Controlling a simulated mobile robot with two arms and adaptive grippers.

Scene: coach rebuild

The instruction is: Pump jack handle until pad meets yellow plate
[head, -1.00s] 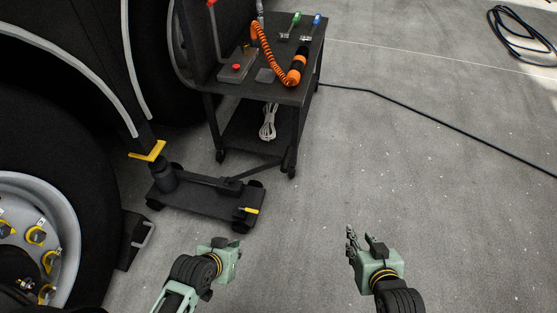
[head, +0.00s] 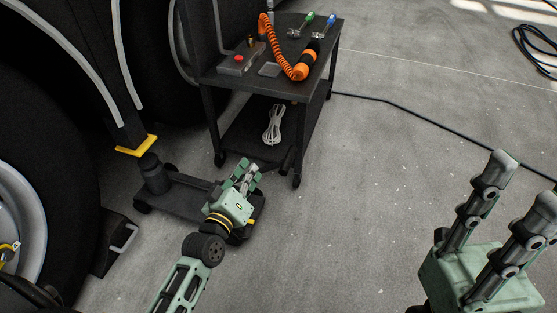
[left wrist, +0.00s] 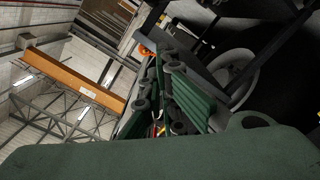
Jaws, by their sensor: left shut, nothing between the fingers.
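The black jack (head: 182,193) stands on the floor at the left of the head view, beside the big wheel. Its round pad column (head: 153,173) rises close under the yellow plate (head: 137,146); I cannot tell whether they touch. The dark jack handle (head: 288,161) points toward the cart, its far end by the cart leg; my left gripper hides part of it. My left gripper (head: 248,170) is over the jack, shut and empty. Its fingers also show in the left wrist view (left wrist: 158,75). My right gripper (head: 525,180) is open and empty at the right, away from the jack.
A black cart (head: 318,70) stands behind the jack, carrying an orange coiled cord tool (head: 299,72). A wheel chock (head: 113,245) sits by the tyre (head: 65,180). The floor at centre right is clear apart from a black cable (head: 410,110).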

